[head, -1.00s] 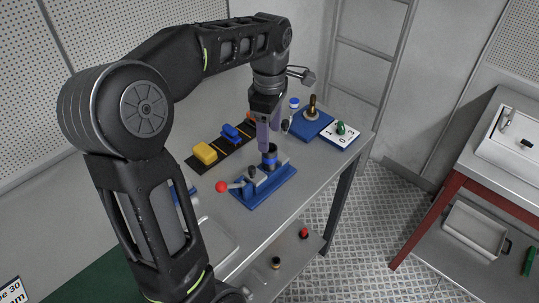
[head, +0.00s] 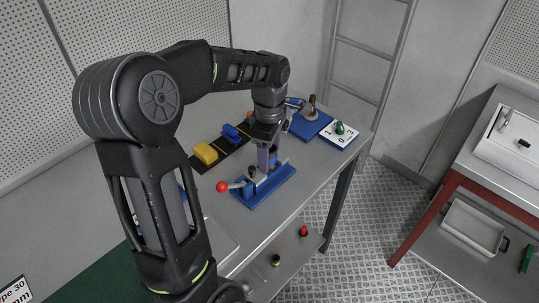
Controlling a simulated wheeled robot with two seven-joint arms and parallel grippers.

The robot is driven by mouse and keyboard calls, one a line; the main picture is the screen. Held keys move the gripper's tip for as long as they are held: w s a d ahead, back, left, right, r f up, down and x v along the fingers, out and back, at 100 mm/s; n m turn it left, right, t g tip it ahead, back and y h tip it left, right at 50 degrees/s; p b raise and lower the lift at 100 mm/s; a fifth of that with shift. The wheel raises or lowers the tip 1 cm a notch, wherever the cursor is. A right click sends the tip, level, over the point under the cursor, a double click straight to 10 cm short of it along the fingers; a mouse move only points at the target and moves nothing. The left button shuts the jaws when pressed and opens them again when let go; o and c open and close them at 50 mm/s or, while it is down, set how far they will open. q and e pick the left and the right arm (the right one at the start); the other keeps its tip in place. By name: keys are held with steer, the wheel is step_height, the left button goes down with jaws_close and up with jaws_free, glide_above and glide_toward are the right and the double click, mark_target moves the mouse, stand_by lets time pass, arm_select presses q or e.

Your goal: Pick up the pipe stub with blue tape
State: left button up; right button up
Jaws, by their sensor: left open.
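The pipe stub with blue tape (head: 273,160) is a short dark cylinder with a blue band, upright in the blue clamp fixture (head: 268,191) on the grey bench. The fixture has a lever with a red ball knob (head: 222,187). My left gripper (head: 267,164) points down at the stub, its purplish fingers open and low beside it. The near finger hides much of the stub. I cannot tell whether the fingers touch it. My right gripper is out of view.
A dark strip behind the fixture carries a yellow block (head: 205,153) and a blue block (head: 231,131).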

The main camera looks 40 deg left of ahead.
arm_select(q)
steer(key=shift+c, duration=0.5)
jaws_close()
stand_by(0.5)
